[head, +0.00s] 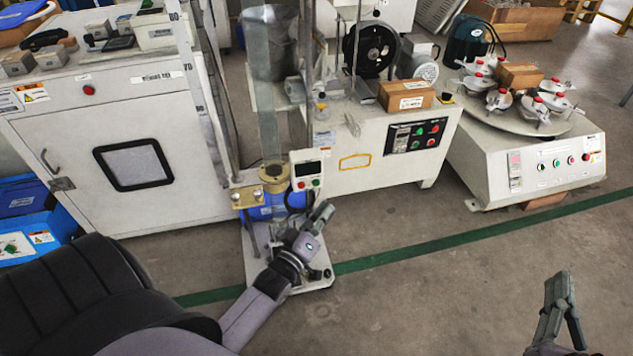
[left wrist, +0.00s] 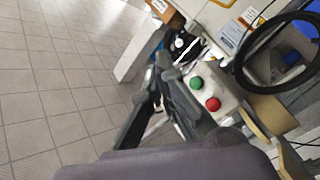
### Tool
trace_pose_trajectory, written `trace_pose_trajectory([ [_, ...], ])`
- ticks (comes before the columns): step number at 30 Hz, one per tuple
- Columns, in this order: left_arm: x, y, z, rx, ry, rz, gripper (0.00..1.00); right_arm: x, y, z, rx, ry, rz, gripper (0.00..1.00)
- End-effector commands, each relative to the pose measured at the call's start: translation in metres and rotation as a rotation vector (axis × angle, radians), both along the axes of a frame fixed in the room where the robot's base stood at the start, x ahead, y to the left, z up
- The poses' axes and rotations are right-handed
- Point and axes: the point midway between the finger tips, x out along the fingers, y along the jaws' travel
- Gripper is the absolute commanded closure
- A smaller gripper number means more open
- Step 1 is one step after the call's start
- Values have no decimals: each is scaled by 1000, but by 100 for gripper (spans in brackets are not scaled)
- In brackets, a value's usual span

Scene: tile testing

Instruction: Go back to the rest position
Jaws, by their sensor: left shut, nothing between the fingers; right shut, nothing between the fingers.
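My left gripper (head: 321,212) is in the middle of the head view, in front of the base of a tall testing column with a blue motor (head: 272,207). Its fingers also show in the left wrist view (left wrist: 160,85), shut with nothing between them. Whether it touches the machine cannot be told. My right gripper (head: 560,290) is at the lower right of the head view, over bare floor. It is shut and empty, with its fingers pointing up in the picture.
A small control box (head: 309,175) stands just behind my left gripper. A white cabinet (head: 80,160) is at the left, a white machine (head: 350,165) in the middle, and a turntable machine (head: 535,170) at the right. The floor (head: 430,300) between the grippers is clear.

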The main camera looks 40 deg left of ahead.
Motion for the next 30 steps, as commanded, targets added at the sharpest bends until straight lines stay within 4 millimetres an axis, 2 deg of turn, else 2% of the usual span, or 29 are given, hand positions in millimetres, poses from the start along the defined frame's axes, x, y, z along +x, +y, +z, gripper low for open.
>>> trace_pose_trajectory([
  [6, -5, -6, 1, 0, -1, 1, 100, 0, -2, -13, -19, 72, -4, 100],
  [23, -4, -9, 3, 11, 0, -4, 100, 0, -2, -14, -20, 73, -4, 100],
  [26, -3, -24, 20, 79, 3, -27, 100, 0, -2, -14, -20, 73, -4, 100],
  [30, -8, -68, 68, 281, 10, -88, 100, 0, -2, -14, -20, 73, -4, 100],
])
